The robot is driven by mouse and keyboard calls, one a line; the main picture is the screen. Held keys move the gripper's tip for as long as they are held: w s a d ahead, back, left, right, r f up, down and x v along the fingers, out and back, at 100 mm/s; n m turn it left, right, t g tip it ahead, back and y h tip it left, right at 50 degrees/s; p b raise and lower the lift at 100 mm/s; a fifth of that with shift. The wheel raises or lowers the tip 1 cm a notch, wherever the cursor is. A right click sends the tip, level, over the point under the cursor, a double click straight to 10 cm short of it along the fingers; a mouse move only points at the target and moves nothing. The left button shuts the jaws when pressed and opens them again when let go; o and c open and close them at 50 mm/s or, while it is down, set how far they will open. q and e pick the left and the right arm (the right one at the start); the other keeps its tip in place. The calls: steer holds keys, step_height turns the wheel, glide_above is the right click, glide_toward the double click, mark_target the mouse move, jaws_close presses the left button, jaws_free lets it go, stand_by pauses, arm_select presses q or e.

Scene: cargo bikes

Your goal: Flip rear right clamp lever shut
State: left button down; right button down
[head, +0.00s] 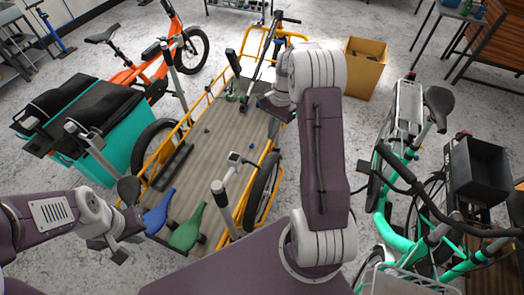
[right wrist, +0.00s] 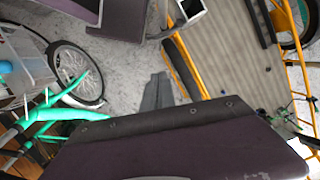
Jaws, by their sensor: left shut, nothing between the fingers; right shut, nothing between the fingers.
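The yellow-framed cargo bed (head: 215,130) with a ribbed deck fills the middle of the head view. At its far end a scooter-like thing (head: 262,55) stands upright, with small green parts (head: 241,97) near its foot. I cannot make out which small part is the rear right clamp lever, or its position. My right gripper (head: 268,106) is shut and empty, over the bed's right side near the far end, partly behind my arm. My left gripper (head: 117,252) is shut and empty, low at the left, near the blue saddle (head: 158,212).
A teal cargo box (head: 110,160) and orange bike (head: 140,75) stand left. A teal bike (head: 400,240) stands right, a cardboard box (head: 363,68) at the back. Floor between bed and teal bike is clear.

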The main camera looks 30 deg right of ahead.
steer(key=shift+d, duration=0.4)
steer(key=shift+a+f, duration=0.1)
steer(key=s+a+f+p, duration=0.2)
steer(key=a+f, duration=0.4)
steer(key=f, duration=0.3)
steer(key=shift+s+f+p, duration=0.2)
steer(key=shift+f+p, duration=0.05)
steer(key=shift+p, duration=0.1)
steer(key=shift+m, duration=0.4)
